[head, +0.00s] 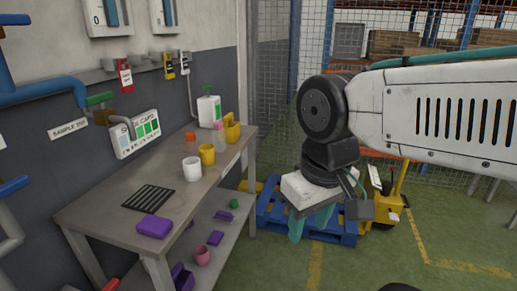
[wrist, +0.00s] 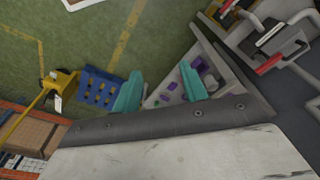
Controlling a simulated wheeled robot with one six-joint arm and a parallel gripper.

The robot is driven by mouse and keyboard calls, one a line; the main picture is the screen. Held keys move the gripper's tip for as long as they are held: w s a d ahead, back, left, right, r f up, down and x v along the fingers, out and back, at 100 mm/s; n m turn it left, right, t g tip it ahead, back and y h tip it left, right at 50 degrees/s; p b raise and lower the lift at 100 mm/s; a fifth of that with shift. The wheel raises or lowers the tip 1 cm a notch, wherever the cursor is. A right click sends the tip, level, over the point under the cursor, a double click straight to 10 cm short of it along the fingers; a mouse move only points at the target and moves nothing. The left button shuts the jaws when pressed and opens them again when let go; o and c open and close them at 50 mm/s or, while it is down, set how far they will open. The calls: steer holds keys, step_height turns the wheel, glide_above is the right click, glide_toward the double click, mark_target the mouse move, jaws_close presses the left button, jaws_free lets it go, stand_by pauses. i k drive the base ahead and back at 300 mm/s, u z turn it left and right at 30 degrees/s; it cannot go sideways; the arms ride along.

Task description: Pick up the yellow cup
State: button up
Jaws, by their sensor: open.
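The yellow cup (head: 207,154) stands upright on the grey workbench (head: 92,212), just behind a white cup (head: 192,168). A larger yellow container with a handle (head: 232,130) stands farther back near the bench's far end. My gripper (head: 310,222) is to the right of the bench and apart from it, pointing down with teal fingers spread and empty. In the wrist view my gripper (wrist: 161,90) shows its two fingers wide apart with nothing between them. I cannot make out the yellow cup in the wrist view.
The bench also holds a purple block (head: 154,227), a black rack (head: 149,197), an orange item (head: 190,135), a pink bottle (head: 220,134) and a white canister (head: 209,111). Purple items and a pink cup (head: 202,256) are on the lower shelf. A blue pallet (head: 272,219) lies behind my gripper.

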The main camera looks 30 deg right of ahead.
mark_target(207, 154)
steer(key=z, duration=0.15)
steer(key=i, duration=1.1)
steer(key=u, duration=0.1)
